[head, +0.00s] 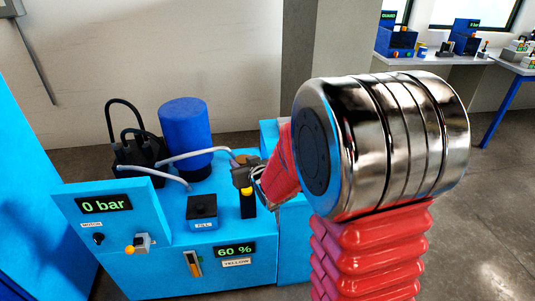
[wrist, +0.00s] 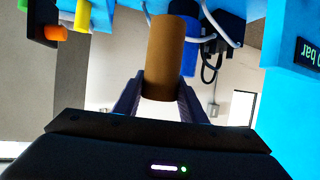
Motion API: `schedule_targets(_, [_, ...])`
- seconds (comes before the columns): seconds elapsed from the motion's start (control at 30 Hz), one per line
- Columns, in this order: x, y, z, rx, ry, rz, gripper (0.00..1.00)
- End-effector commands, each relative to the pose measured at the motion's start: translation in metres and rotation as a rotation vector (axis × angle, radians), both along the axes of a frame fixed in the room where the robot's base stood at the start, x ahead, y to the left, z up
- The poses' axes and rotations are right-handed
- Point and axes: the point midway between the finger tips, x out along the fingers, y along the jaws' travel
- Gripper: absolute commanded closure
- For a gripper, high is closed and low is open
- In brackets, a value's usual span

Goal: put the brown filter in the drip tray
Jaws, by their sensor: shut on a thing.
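The brown filter (wrist: 165,55) is a plain brown cylinder. In the wrist view it stands lengthwise between the two dark fingers of my gripper (wrist: 163,86), which are shut on its near end.
A blue machine (head: 160,250) with a "0 bar" panel (head: 104,204) stands ahead. On it are a blue cylinder (head: 186,125), a black pump-like unit (head: 136,155), grey hoses and a small dark box (head: 202,208). Benches (head: 450,57) with equipment stand at the far right.

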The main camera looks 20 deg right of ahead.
Motion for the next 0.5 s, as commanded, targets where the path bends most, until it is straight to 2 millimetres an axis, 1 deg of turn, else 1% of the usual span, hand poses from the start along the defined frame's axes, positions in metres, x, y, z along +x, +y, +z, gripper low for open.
schedule_targets(0.03, [-0.002, 0.018, -0.003, 0.001, 0.001, 0.01, 0.87])
schedule_targets(0.1, [-0.005, 0.037, -0.007, 0.001, 0.0, 0.018, 0.87])
schedule_targets(0.2, [-0.01, 0.06, -0.013, 0.001, 0.001, 0.025, 0.87])
schedule_targets(0.33, [-0.016, 0.079, -0.018, 0.0, 0.0, 0.031, 0.87])
schedule_targets(0.5, [-0.019, 0.087, -0.02, 0.0, -0.001, 0.031, 0.87])
